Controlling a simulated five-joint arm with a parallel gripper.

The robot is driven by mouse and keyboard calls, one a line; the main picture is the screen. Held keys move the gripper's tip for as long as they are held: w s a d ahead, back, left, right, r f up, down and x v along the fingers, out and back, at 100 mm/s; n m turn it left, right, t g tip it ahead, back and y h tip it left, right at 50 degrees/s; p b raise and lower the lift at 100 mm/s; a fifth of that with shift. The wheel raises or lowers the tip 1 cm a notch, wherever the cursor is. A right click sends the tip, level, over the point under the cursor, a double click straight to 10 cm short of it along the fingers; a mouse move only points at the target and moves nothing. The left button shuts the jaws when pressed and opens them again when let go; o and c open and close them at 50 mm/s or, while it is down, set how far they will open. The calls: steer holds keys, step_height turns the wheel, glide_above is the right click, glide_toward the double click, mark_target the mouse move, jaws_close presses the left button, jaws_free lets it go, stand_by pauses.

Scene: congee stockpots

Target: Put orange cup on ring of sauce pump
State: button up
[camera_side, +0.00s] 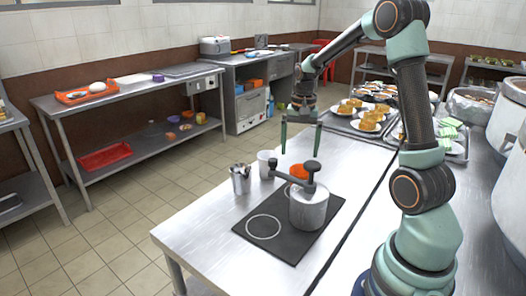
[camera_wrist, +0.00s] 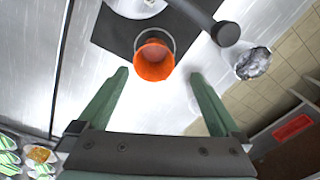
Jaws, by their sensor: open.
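The orange cup (camera_side: 298,171) stands behind the sauce pump (camera_side: 308,208), which partly hides it in the side view. In the wrist view the orange cup (camera_wrist: 153,66) is at the edge of the black mat (camera_wrist: 110,30), with a grey arc showing around its rim. The pump is a metal pot with a dark lever on top. A pale ring (camera_side: 263,227) is drawn on the mat, left of the pump, and it is empty. My gripper (camera_side: 301,152) is open and empty above the orange cup. In the wrist view the cup lies just ahead between the fingertips.
A white cup (camera_side: 265,164) and a metal jug (camera_side: 240,179) stand left of the orange cup. The pump lever (camera_side: 290,181) rises close to the cup. Plates of food (camera_side: 368,121) sit farther back on the counter. The counter's front left is clear.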

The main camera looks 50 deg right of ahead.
steer(key=s+a+r+n+t, duration=0.1)
steer(key=s+a+r+n, duration=0.1)
steer(key=a, duration=0.5)
steer(key=s+a+r+n+t, duration=0.2)
steer(key=s+a+r+n, duration=0.1)
steer(key=a+n, duration=0.3)
steer(key=s+a+r+n+t, duration=0.2)
steer(key=a+r+n, duration=0.2)
steer(key=a, duration=0.5)
steer(key=shift+s+r+n, duration=0.4)
steer(key=shift+r, duration=0.2)
